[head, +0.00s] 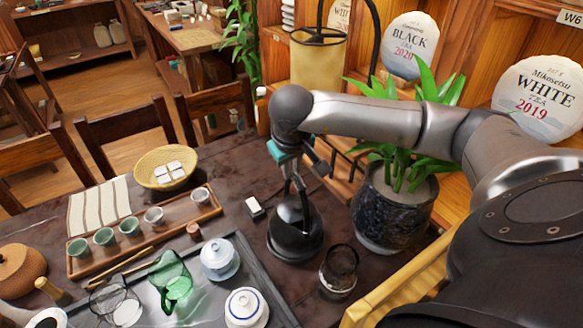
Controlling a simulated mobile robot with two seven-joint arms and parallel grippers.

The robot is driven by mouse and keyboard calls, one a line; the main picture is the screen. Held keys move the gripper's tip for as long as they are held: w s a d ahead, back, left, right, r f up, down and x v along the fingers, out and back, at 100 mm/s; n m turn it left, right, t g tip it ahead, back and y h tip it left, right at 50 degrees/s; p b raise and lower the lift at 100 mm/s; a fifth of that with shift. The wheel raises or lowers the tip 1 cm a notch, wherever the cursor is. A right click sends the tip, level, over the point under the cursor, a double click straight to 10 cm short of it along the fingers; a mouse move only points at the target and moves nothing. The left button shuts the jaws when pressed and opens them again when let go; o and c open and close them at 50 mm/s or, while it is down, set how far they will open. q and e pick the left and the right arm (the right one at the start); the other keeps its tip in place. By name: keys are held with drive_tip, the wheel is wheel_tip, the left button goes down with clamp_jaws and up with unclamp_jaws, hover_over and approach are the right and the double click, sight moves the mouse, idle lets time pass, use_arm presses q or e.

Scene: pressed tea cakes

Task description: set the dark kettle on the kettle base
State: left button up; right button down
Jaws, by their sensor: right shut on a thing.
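The dark kettle (289,238), round and glossy with a tall handle, is upright at the right part of the dark table. My right gripper (298,172) reaches in from the right above it and is shut on the kettle's handle. I cannot make out a separate kettle base; the kettle's underside is hidden, so I cannot tell what it is over or touching. My left gripper is not in view.
A potted plant (392,215) stands close right of the kettle, and a dark glass jar (339,272) close in front. The tea tray (240,248) with lidded white cups lies to the left. A small white box (254,207) lies behind left.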

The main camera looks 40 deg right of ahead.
drive_tip(key=shift+f+b, duration=0.4)
drive_tip(key=shift+b, duration=0.05)
idle(0.5)
drive_tip(key=c, duration=1.1)
unclamp_jaws()
drive_tip(key=shift+s+f, duration=0.1)
drive_tip(key=shift+f, duration=0.1)
drive_tip(key=p+v, duration=0.7)
drive_tip(key=v, duration=0.4)
drive_tip(key=shift+p, duration=0.35)
drive_tip(key=shift+a, duration=0.1)
